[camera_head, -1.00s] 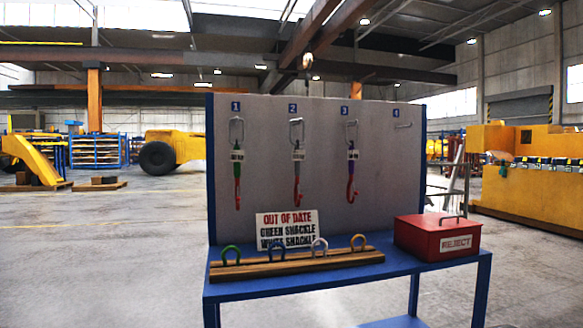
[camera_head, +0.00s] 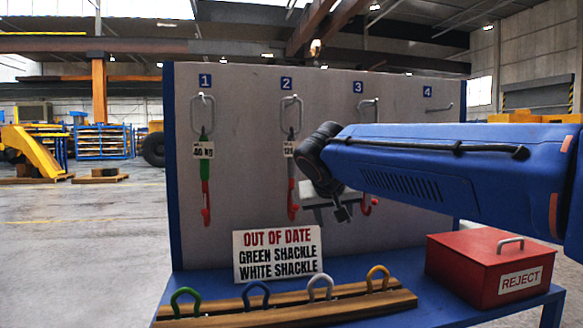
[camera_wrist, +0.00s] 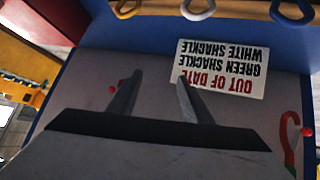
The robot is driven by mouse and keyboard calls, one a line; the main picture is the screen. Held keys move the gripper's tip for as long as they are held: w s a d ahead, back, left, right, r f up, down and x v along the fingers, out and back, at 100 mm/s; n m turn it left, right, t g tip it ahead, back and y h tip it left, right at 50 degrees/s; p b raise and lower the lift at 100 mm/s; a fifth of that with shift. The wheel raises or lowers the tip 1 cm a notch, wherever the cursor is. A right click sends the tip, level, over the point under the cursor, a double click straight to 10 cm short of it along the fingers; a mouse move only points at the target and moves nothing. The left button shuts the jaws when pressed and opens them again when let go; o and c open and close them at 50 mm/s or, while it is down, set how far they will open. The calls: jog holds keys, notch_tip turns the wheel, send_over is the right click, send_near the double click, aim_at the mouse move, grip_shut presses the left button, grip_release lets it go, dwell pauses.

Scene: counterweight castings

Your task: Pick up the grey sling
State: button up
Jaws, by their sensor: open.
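That view is upside down. A red hook (camera_wrist: 290,140) shows at its right edge and bits of red show beside the left finger; I cannot tell which is the grey sling's.
A green sling (camera_head: 205,165) hangs under number 1. Another sling under 3 is mostly hidden by my arm. Peg 4 is bare. Below are an out-of-date sign (camera_head: 278,254), a wooden rack (camera_head: 230,310) with several shackles, and a red reject box (camera_head: 490,265).

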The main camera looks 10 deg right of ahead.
aim_at(294, 171)
jog(key=w+a+r+m+t+h, duration=0.1)
jog(key=w+a+r+t, duration=0.1)
jog(key=w+a+r, duration=0.4)
jog(key=w+a+r+m+t+h, duration=0.15)
jog(key=w+a+r, duration=0.25)
jog(key=w+r, duration=0.45)
jog(key=shift+y, duration=0.45)
jog(key=x, duration=1.7)
jog(key=shift+w+a, duration=0.15)
jog(key=shift+w, duration=0.1)
jog(key=shift+c, duration=0.7)
grip_shut()
